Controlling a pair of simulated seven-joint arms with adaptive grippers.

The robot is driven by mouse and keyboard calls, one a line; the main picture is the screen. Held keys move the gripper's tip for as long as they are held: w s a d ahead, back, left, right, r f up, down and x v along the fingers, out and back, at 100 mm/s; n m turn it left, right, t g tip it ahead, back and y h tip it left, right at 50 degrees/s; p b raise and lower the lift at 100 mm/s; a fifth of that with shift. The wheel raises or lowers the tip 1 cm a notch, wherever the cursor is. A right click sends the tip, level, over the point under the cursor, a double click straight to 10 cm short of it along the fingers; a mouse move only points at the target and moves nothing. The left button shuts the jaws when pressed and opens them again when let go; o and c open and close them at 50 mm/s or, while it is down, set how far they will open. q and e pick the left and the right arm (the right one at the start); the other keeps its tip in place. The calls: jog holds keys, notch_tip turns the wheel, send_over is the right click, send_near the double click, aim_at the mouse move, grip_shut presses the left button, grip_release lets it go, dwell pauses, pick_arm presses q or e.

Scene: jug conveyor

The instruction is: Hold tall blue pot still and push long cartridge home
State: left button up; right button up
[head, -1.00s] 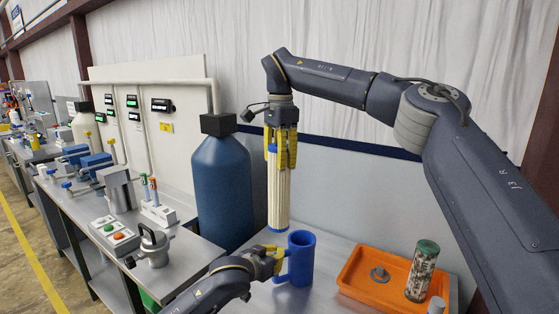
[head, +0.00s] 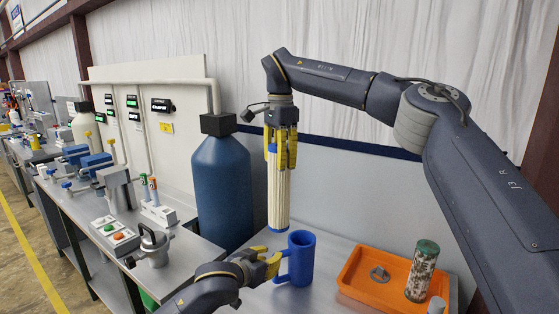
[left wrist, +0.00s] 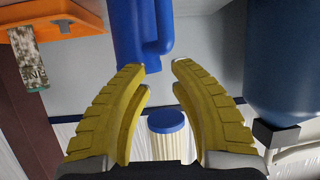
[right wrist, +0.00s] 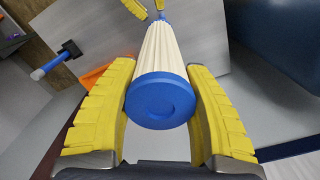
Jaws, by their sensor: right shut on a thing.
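The tall blue pot (head: 301,258) stands upright on the bench, its handle on the left side. It also shows at the top of the left wrist view (left wrist: 126,35). My left gripper (head: 276,258) is open and empty beside the handle; its fingertips (left wrist: 160,66) are spread below the handle in the left wrist view, apart from it. The long cartridge (head: 278,190), white and pleated with blue ends, hangs upright from my right gripper (head: 280,165), above and slightly left of the pot. The right wrist view shows the cartridge's blue end cap (right wrist: 160,100) between the yellow fingers.
An orange tray (head: 356,287) at the right holds a grey part and a speckled canister with a green lid (head: 422,270). A large blue tank (head: 222,190) stands at the left behind the bench.

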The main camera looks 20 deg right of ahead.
pick_arm(q)
jog(key=v, duration=0.7)
jog(key=shift+s+a, duration=0.15)
jog(key=shift+s, duration=0.05)
jog(key=shift+r, duration=0.15)
